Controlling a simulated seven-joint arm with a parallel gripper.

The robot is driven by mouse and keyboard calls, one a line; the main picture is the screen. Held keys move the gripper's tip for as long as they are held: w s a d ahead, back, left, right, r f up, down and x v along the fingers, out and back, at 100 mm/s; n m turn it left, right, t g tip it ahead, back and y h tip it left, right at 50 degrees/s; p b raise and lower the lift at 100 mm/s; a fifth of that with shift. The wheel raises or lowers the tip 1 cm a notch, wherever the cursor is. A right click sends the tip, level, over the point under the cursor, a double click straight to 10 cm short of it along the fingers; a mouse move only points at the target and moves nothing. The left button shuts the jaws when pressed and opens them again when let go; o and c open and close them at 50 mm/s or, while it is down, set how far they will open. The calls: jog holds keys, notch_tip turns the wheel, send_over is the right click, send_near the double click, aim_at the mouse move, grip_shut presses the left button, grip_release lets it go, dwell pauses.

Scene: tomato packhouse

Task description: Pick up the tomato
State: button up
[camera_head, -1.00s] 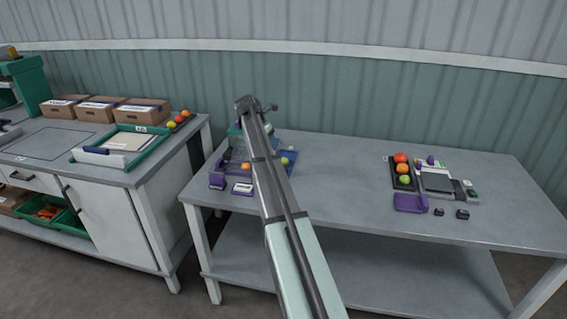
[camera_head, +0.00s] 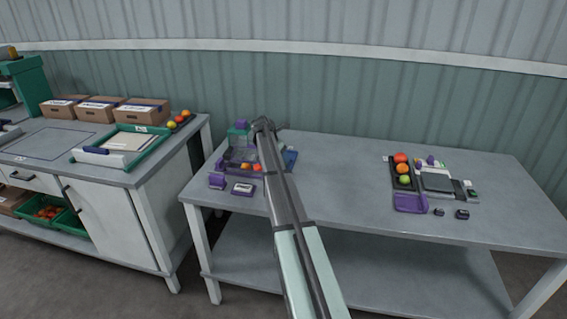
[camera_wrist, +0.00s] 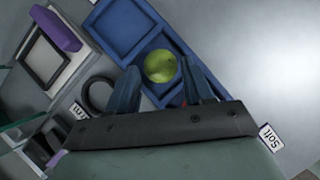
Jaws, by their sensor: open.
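A yellow-green tomato (camera_wrist: 160,66) sits in a blue compartment tray (camera_wrist: 127,27) in the wrist view. My gripper (camera_wrist: 160,76) is open, with one dark finger on each side of the tomato as seen from above. I cannot tell how far the fingers reach down beside it, and no grip on it shows. In the head view my arm hides this tomato and the jaws. The blue tray's edge (camera_head: 291,158) shows just right of my arm.
Orange-red tomatoes (camera_head: 247,167) lie left of my arm by a clear-and-purple device. A small display box (camera_head: 243,189) stands in front. A black tray of tomatoes (camera_head: 395,180) and a scale (camera_head: 437,181) stand at right. The middle of the table (camera_head: 345,180) is clear.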

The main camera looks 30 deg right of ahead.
jog(key=shift+x, duration=0.95)
jog(key=shift+c, duration=0.2)
jog(key=c, duration=0.3)
jog(key=shift+r, duration=0.1)
jog(key=shift+c, duration=0.2)
notch_tip(320, 180, up, 9)
jog(key=w+a+n, duration=0.1)
jog(key=w+a, duration=0.2)
jog(key=a, duration=0.7)
jog(key=w+a+n+t, duration=0.1)
jog(key=w+a, duration=0.3)
jog(key=a, duration=0.5)
jog(key=shift+w+a+f+n+t+y, duration=0.3)
jog(key=shift+a+f+n, duration=0.15)
jog(key=shift+n, duration=0.25)
